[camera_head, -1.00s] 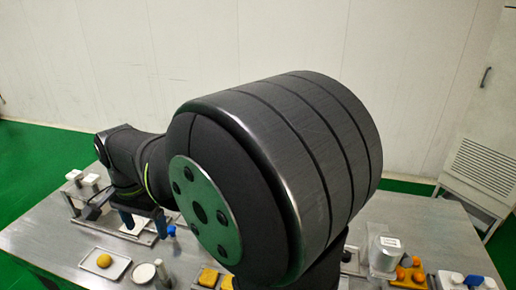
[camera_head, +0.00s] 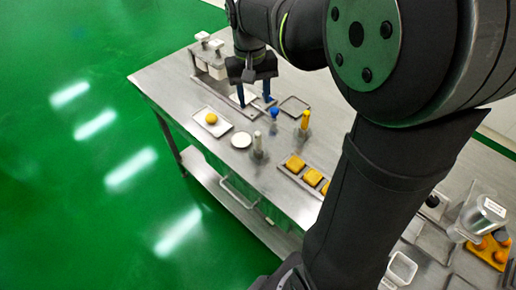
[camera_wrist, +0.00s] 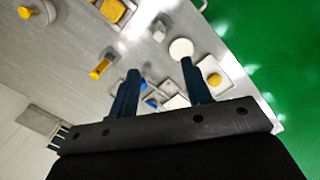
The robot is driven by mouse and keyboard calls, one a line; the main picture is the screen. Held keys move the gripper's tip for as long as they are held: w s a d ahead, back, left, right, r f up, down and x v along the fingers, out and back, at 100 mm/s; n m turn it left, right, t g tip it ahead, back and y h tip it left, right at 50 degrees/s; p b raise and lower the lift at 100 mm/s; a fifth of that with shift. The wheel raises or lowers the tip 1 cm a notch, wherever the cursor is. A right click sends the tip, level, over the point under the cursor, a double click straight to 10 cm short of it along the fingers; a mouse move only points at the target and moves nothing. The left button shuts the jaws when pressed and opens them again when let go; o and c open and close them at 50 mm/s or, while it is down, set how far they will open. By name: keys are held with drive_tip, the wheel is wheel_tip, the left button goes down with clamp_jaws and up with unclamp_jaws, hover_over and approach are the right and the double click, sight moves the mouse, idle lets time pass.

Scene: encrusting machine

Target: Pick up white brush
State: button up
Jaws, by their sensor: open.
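The white brush (camera_head: 258,145) stands upright in the head view, its pale handle rising from a grey base, between the white round dish and the yellow squares. In the wrist view the white brush (camera_wrist: 160,30) seems to be the small pale block beyond my fingertips. My gripper (camera_head: 253,97) is open and empty, with two blue fingers pointing down over the table, behind and apart from the white brush. It also shows in the wrist view (camera_wrist: 160,68). A blue brush (camera_head: 274,115) and a yellow brush (camera_head: 305,120) stand behind and to the right of the white one.
The white dish (camera_head: 241,140) and a tray (camera_head: 204,131) with a yellow ball are to the left. A tray (camera_head: 315,170) of yellow squares is to the right. White containers (camera_head: 215,46) stand at the back. Bare table lies in front of the brush.

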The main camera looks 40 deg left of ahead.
sight(258, 150)
drive_tip(key=f+n, duration=0.2)
drive_tip(key=f, duration=0.4)
drive_tip(key=d+f+n, duration=0.1)
drive_tip(key=f+n, duration=0.1)
drive_tip(key=f, duration=0.4)
drive_tip(key=f+n, duration=0.2)
drive_tip(key=f, duration=0.3)
drive_tip(key=shift+d+f+h, duration=0.25)
drive_tip(key=shift+f+h, duration=0.05)
drive_tip(key=shift+f, duration=0.1)
clamp_jaws()
drive_tip(key=shift+r, duration=0.1)
